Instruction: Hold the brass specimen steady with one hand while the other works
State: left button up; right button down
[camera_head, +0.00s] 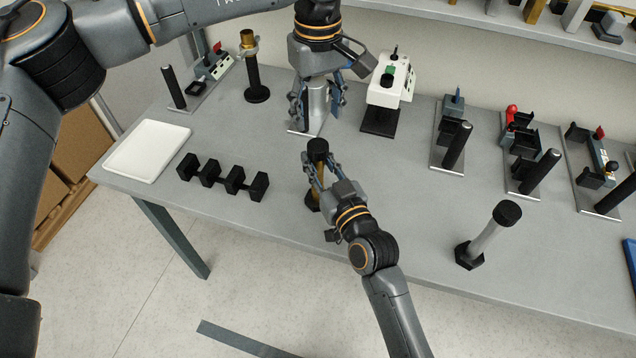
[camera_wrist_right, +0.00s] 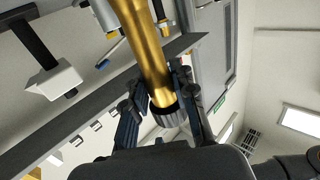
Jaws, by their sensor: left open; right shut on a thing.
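The brass specimen (camera_head: 322,183) is a gold-coloured bar with a black upper end and a dark foot, roughly upright near the table's front edge. My right gripper (camera_head: 320,168) comes from below and is shut on it, partly hiding its middle. In the right wrist view the brass bar (camera_wrist_right: 148,45) runs between my right fingers (camera_wrist_right: 165,110), with a dark ribbed end by them.
The grey table (camera_head: 395,210) has free room right of the specimen. A black rack (camera_head: 222,178) and white tray (camera_head: 148,150) lie left. A silver specimen (camera_head: 487,235) stands right. A white device (camera_head: 388,85) and several fixtures (camera_head: 452,135) line the back.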

aim_at(317, 144)
pick_arm(q)
jog(key=m, duration=1.3)
jog(key=shift+f, duration=4.05)
jog(key=shift+c, duration=0.3)
